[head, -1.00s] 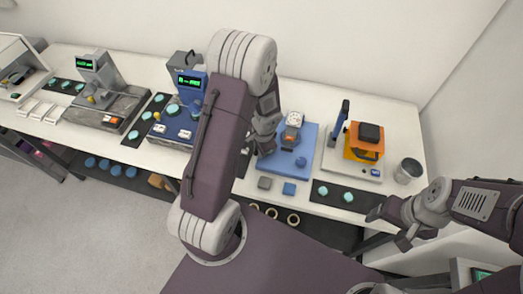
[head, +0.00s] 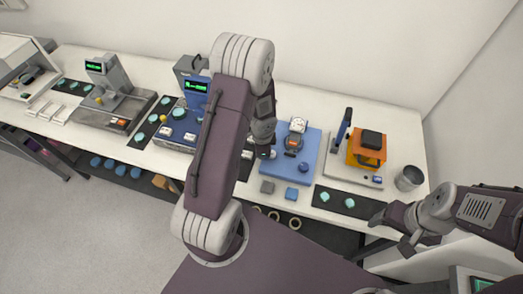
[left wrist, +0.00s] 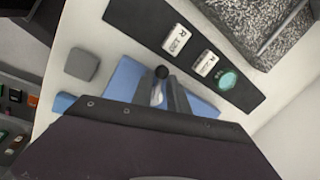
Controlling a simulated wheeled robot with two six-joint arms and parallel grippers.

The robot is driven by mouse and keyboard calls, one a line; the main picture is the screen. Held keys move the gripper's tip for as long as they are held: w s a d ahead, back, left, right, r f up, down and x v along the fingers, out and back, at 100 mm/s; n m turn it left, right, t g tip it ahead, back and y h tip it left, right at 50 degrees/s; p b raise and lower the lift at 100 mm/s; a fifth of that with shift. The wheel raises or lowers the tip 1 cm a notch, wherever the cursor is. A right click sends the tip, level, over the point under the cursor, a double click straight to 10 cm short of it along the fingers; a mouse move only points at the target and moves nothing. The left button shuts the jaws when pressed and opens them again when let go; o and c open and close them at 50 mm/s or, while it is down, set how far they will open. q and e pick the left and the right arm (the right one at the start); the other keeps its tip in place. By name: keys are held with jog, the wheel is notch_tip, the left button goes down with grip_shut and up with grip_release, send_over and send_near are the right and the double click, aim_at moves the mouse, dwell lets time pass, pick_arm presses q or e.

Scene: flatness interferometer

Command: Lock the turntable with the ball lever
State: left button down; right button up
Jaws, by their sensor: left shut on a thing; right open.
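My left gripper (left wrist: 163,88) is shut on a lever with a black ball (left wrist: 162,72) at its end; a pale rod shows below the ball between the fingers. In the head view this gripper (head: 268,151) is at the left edge of a blue base plate (head: 313,143), partly hidden by my own arm. On the plate stands a grey device with a round white dial (head: 298,125) and a blue knob (head: 303,163). I cannot make out which part is the turntable. My right gripper (head: 390,232) is open and empty, off the bench's front right edge.
A grey block (head: 267,187) and a blue block (head: 291,193) lie in front of the plate. To the right are an orange device (head: 366,150) and a grey cup (head: 409,177). A black mat (head: 337,203) with teal discs lies at the front edge. A blue display instrument (head: 196,85) stands left.

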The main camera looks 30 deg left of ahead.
pick_arm(q)
jog(key=c, duration=1.3)
grip_release()
jog(key=shift+r, duration=0.1)
jog(key=r+p, duration=0.2)
jog(key=r, duration=0.1)
jog(key=s+r+p, duration=0.1)
jog(key=r, duration=0.2)
jog(key=d+r+p, duration=0.1)
jog(key=r+p, duration=0.1)
jog(key=r, duration=0.1)
jog(key=shift+s+d+p, duration=0.1)
jog(key=shift+s+p, duration=0.1)
jog(key=shift+p, duration=0.15)
jog(key=shift+f, duration=0.2)
